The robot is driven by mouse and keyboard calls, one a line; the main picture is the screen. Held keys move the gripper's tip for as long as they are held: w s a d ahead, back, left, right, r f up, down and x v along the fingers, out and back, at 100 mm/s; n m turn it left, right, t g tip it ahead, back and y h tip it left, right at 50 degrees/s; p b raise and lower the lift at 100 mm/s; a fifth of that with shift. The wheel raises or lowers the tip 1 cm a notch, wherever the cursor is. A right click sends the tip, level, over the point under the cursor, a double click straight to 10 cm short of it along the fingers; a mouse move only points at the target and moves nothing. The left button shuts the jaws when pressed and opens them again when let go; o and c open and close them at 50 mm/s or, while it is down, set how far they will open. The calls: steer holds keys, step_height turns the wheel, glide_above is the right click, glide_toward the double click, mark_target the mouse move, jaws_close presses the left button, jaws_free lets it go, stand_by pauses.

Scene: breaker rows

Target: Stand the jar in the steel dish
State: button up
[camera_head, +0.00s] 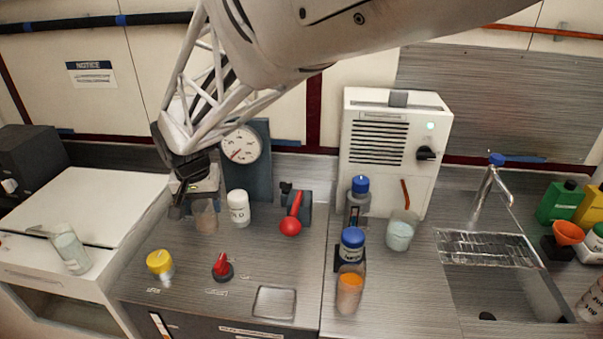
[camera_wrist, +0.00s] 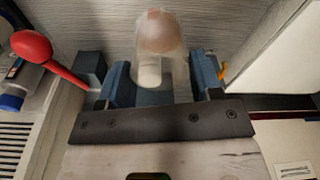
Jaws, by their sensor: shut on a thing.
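The jar (camera_head: 205,217) is a clear vessel with brownish contents, at the left part of the grey counter. My gripper (camera_head: 192,200) is shut on it from above and behind. In the wrist view the jar (camera_wrist: 160,45) stands between the two blue fingers (camera_wrist: 163,85), pinkish-brown at its far end and pale nearer the fingers. Whether its base touches the counter is hard to tell. The steel dish (camera_head: 274,303) is a shallow square tray at the counter's front, to the right of and nearer than the jar. It looks empty.
A white lidded bottle (camera_head: 238,208) stands close right of the jar. A red-handled lever (camera_head: 291,222), a red knob (camera_head: 222,267) and a yellow-capped container (camera_head: 160,264) are nearby. A blue-capped container (camera_head: 352,245) and orange-filled cup (camera_head: 349,290) stand right of the dish.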

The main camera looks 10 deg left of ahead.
steer(key=s+d+f+m, duration=0.1)
steer(key=s+d+f, duration=0.3)
steer(key=s+d, duration=0.6)
steer(key=s+d+f+m, duration=0.2)
steer(key=s+d+f, duration=0.3)
steer(key=s+d, duration=0.6)
steer(key=d, duration=0.5)
steer(key=shift+d, duration=0.2)
steer(key=w+a+f, duration=0.1)
steer(key=w+a, duration=0.8)
steer(key=w, duration=0.3)
steer(key=shift+w+a+f, duration=0.25)
steer(key=shift+w+f, duration=0.05)
steer(key=shift+w, duration=0.05)
steer(key=shift+f, duration=1.75)
steer(key=shift+f, duration=0.1)
